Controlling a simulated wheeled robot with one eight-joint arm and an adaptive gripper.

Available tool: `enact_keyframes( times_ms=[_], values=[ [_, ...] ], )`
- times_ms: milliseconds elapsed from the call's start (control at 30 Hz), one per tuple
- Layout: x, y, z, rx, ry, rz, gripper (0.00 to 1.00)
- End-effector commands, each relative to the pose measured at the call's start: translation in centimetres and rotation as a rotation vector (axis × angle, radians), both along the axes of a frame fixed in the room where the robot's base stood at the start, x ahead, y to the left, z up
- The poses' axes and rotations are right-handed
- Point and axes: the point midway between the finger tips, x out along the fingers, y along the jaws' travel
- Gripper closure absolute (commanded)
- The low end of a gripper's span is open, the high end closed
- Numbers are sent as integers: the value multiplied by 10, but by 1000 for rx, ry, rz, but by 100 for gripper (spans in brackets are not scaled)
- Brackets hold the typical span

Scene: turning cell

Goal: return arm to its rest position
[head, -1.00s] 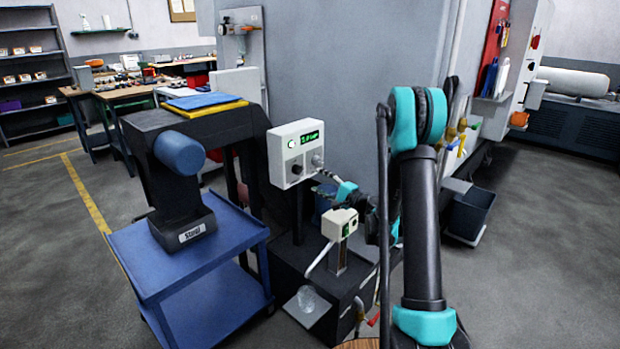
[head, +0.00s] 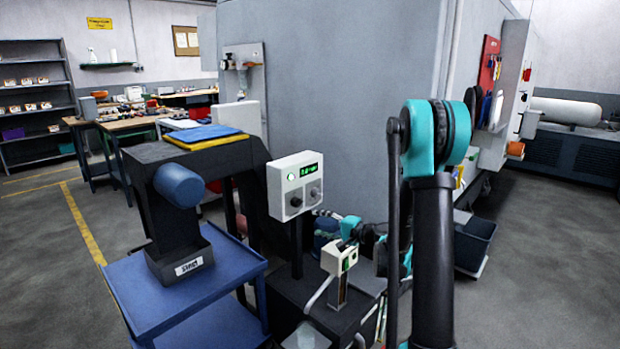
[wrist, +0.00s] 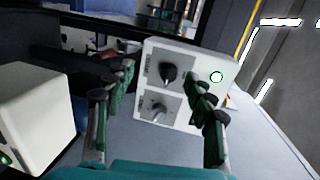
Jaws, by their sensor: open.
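My arm (head: 433,235) stands in the right half of the head view, with teal and black joints. Its far end reaches left towards a white control box (head: 295,184), and the small dark gripper (head: 322,213) shows just below and right of the box's knobs. In the wrist view my gripper (wrist: 164,80) has its two dark green fingers spread apart with nothing between them. The control box (wrist: 178,118) lies beyond the fingers, with a black knob (wrist: 170,74), a grey knob (wrist: 155,110) and a green-ringed button (wrist: 217,77). The fingers look clear of the knobs.
A small white device (head: 339,258) stands close below the gripper; a white housing (wrist: 38,112) fills the wrist view's left. A blue cart (head: 205,283) holds a dark stand with a blue cylinder (head: 180,185). A large grey cabinet (head: 330,110) stands behind. Open floor (head: 545,260) lies at right.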

Motion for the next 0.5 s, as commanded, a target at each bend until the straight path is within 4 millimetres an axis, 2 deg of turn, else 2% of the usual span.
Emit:
enact_keyframes(
  times_ms=[33,233,500],
  values=[
    [-16,3,2,-63,4,17,45],
    [-72,2,-7,-327,21,79,45],
    [-157,-22,-28,-679,55,166,45]
  ],
)
